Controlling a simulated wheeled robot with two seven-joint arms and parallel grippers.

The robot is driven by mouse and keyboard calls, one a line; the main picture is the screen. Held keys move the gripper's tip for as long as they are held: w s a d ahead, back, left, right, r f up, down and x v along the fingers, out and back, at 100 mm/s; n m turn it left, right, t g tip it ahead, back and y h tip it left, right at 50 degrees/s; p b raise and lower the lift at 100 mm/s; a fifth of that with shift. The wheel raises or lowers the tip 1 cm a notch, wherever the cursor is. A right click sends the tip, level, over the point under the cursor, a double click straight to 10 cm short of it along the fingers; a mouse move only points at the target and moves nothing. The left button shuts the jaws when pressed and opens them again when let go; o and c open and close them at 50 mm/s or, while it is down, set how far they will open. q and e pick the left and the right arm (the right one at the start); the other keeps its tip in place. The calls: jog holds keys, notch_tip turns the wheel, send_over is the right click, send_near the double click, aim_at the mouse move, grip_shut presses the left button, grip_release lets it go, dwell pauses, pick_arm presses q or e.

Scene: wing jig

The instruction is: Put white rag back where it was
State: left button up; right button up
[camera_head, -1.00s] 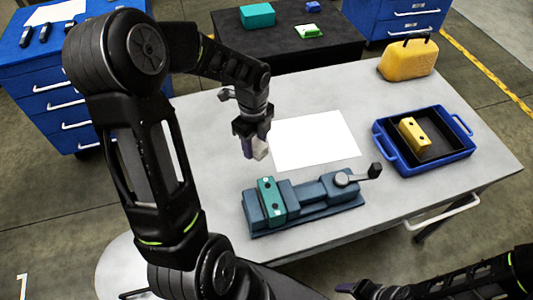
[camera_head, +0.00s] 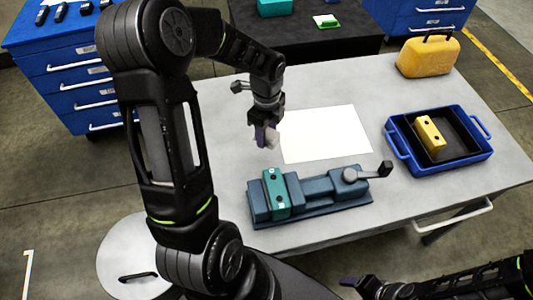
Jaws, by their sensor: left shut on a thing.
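Whether the rag touches the table I cannot tell. My right gripper (camera_head: 352,284) shows only partly at the bottom of the view, in front of the table, and its jaws are not clear.
A blue-grey vise (camera_head: 325,191) with a teal block (camera_head: 276,194) stands at the table's front. A blue tray (camera_head: 398,144) holding a yellow block (camera_head: 430,134) is on the right. A yellow case (camera_head: 428,58) stands behind it. The white sheet is bare.

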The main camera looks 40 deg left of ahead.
aim_at(266, 156)
pick_arm(q)
jog(key=shift+f+b, duration=0.95)
jog(key=shift+f, duration=1.05)
pick_arm(e)
jog(key=shift+w+a+f, duration=0.15)
jog(key=shift+f, duration=1.3)
pick_arm(q)
notch_tip(266, 156, down, 4)
jog(key=b, duration=0.3)
jog(key=shift+r, duration=0.1)
pick_arm(e)
jog(key=f, duration=0.2)
jog(key=shift+w+a+f, duration=0.1)
jog(key=shift+w+f, duration=0.1)
jog(key=shift+f, duration=0.15)
pick_arm(q)
jog(key=o, duration=1.3)
pick_arm(e)
jog(key=shift+f, duration=0.1)
